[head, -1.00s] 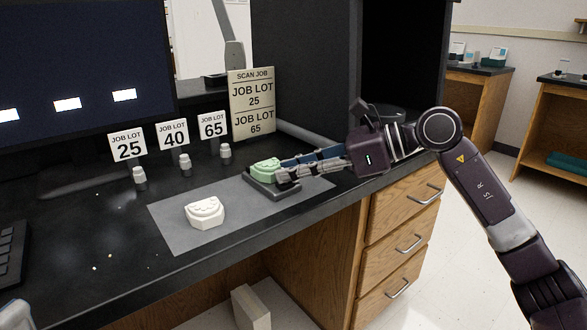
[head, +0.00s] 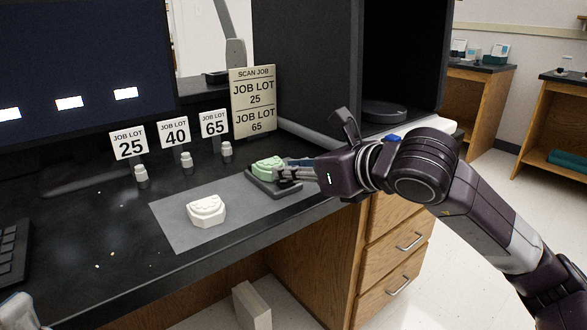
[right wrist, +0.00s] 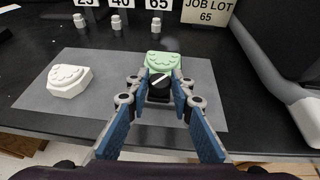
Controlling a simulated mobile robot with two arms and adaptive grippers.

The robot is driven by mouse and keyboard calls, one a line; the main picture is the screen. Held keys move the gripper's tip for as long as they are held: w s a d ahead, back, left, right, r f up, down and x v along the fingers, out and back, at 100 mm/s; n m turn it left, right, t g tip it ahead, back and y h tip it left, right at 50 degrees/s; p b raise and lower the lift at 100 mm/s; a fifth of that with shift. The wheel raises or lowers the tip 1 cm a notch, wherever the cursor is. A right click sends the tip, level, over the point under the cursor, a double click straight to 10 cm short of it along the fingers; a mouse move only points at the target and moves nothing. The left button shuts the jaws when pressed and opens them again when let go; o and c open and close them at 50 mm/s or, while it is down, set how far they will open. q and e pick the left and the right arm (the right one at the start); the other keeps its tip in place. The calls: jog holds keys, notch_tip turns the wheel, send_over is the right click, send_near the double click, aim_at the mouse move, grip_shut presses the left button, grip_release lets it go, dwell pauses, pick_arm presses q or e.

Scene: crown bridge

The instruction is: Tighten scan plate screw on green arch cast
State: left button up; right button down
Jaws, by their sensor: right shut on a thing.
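The green arch cast (head: 266,163) sits on a dark scan plate (head: 262,186) at the right of the grey mat. It also shows in the right wrist view (right wrist: 162,61), just beyond my fingertips. My right gripper (head: 283,174) reaches in from the right at the plate's near side. In the right wrist view its fingers are shut on a black screw knob (right wrist: 160,84) with a pale line across its top. The fingers hide the knob in the head view.
A white arch cast (head: 206,211) sits on the grey mat (head: 180,233). Several small pale pieces, such as one (head: 142,174), stand before signs 25, 40 and 65. A scan job sign (head: 253,103) lists 25 and 65. A dark cabinet wall (head: 310,75) stands behind.

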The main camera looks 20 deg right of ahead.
jog(key=m+h, duration=0.1)
jog(key=h, duration=0.1)
jog(key=a+m+t+h+b, duration=0.1)
jog(key=m+h, duration=0.1)
jog(key=shift+m, duration=0.3)
jog(key=shift+m+h, duration=1.8)
jog(key=shift+h, duration=0.3)
jog(key=shift+g, duration=0.3)
jog(key=c, duration=1.7)
grip_release()
